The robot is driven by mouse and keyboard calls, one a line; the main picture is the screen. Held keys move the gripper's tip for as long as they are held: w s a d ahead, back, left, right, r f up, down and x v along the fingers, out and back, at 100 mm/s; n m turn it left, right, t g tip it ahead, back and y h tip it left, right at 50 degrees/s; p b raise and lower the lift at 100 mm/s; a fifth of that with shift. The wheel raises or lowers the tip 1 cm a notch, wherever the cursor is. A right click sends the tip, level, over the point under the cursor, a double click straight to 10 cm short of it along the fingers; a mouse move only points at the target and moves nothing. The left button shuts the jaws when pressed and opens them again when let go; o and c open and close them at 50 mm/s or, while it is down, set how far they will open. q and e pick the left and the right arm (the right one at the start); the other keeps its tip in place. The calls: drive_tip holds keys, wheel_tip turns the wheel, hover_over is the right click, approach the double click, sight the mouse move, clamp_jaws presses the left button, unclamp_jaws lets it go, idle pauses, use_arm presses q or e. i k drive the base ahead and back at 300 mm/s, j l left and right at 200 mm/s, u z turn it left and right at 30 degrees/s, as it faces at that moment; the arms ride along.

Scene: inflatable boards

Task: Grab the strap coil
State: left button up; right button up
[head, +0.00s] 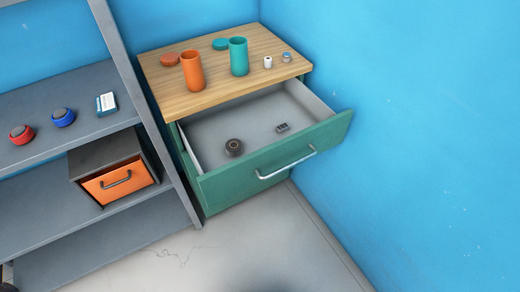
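The strap coil is most likely the small dark round roll (234,147) with a lighter centre, lying in the open drawer (218,131) near its front left corner. The green drawer front has a silver handle (286,163). A small dark grey object (282,128), perhaps a buckle, lies in the drawer to the right of the roll. Neither of my grippers is in the head view.
On the wooden cabinet top (220,72) stand an orange cylinder (192,71), a teal cylinder (239,56), their lids and two small items. A grey shelf (60,105) is at left, with an orange-fronted box (118,182). The floor (250,245) in front is clear.

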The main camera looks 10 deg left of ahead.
sight(233, 147)
drive_tip(key=i+j, duration=0.1)
drive_tip(key=j, duration=0.25)
drive_tip(key=i+j, duration=0.1)
drive_tip(key=j, duration=0.3)
drive_tip(key=i+j, duration=0.1)
drive_tip(key=j, duration=0.25)
drive_tip(key=i+j, duration=0.1)
drive_tip(key=j, duration=0.25)
drive_tip(key=z, duration=0.05)
